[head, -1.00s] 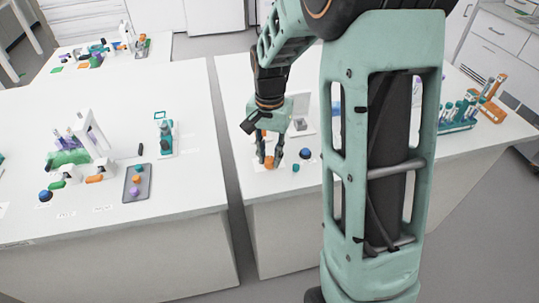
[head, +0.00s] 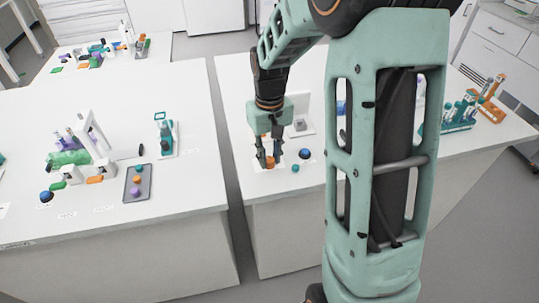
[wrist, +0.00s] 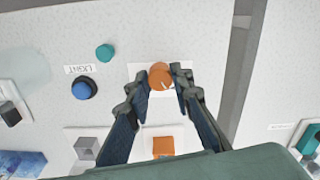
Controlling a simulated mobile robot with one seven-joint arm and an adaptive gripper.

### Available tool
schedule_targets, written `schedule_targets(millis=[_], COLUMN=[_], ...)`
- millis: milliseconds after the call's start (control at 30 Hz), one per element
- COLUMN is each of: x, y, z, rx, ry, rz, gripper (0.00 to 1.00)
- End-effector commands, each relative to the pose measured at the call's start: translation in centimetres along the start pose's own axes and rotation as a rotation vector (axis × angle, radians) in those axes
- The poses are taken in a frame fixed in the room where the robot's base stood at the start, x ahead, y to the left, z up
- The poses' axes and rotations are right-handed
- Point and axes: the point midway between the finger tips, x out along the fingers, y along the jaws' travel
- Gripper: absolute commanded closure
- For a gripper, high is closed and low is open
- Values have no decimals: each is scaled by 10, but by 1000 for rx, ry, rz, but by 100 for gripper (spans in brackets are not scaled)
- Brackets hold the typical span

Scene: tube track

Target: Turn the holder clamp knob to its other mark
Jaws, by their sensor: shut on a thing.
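An orange round knob (wrist: 160,76) with a small white pointer line sits on a white plate on the bench. My gripper (wrist: 161,84) is above it, with its two dark fingers on either side of the knob and shut on it. In the head view my gripper (head: 269,164) points down at the near part of the right bench, and the orange knob (head: 270,161) shows between the fingers. An orange block (wrist: 163,146) lies on a white base behind the fingers in the wrist view. The marks around the knob are too small to read.
A blue button (wrist: 84,88) by a label reading LIGHT and a teal knob (wrist: 105,52) stand left of the gripper in the wrist view. A grey block (wrist: 87,147) is on a white plate nearby. A gap (head: 226,150) separates the two benches.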

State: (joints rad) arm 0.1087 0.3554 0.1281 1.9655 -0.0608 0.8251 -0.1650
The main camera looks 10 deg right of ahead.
Motion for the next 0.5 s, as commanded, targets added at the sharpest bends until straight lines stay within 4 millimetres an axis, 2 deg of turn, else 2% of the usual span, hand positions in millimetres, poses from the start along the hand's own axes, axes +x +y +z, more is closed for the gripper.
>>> schedule_targets(millis=[500], x=[-1], y=[0], z=[-1], rx=[-61], ry=[4], rz=[1], gripper=[100])
